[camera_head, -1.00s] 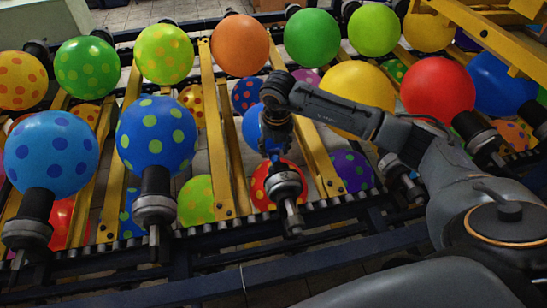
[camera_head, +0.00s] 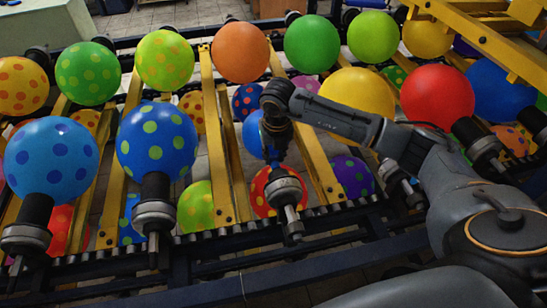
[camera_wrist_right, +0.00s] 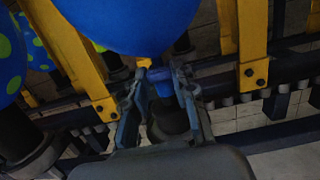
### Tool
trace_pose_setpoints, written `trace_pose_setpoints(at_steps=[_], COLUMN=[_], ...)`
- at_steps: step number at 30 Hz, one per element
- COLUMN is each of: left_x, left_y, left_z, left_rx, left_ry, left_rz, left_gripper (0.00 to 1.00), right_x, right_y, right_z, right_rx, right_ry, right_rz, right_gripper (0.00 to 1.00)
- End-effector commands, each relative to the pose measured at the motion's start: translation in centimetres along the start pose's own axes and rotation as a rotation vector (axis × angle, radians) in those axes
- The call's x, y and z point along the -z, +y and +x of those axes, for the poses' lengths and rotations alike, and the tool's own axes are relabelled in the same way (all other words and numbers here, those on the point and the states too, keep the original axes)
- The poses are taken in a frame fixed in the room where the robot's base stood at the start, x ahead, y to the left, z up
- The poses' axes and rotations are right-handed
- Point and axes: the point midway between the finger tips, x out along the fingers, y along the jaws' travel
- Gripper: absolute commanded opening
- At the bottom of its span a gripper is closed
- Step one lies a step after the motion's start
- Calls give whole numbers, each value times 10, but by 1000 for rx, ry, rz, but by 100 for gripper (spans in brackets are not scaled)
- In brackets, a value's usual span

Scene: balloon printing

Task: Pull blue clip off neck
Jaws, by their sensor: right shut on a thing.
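A plain blue balloon (camera_head: 252,134) sits mostly hidden behind my right arm in the head view; its underside fills the top of the right wrist view (camera_wrist_right: 128,22). The blue clip (camera_wrist_right: 162,84) shows just below the balloon at its neck, between my gripper's fingers. My right gripper (camera_wrist_right: 164,92) is shut on the clip, with one finger on each side. In the head view the right gripper (camera_head: 277,160) points down just above a dark and metal nozzle (camera_head: 286,190). The neck itself is largely hidden. My left gripper is out of view.
Blue dotted balloons (camera_head: 157,138) stand on holders to the left, close to the gripper. A red balloon (camera_head: 437,96) and a yellow balloon (camera_head: 352,95) stand near my right arm. Yellow bars (camera_head: 218,150) run between the holders. The aisle floor (camera_wrist_right: 280,133) shows beyond the rail.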

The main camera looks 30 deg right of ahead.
Motion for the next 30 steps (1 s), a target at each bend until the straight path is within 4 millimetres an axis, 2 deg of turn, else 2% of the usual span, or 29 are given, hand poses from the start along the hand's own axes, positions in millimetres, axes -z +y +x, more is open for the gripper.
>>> trace_pose_setpoints(at_steps=[30], left_x=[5], left_y=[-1], left_z=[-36], left_rx=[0], left_ry=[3], left_rz=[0], left_gripper=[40], right_x=[-10], right_y=[0], right_z=[-61], right_rx=[0], right_ry=[-1], right_rz=[1], right_gripper=[2])
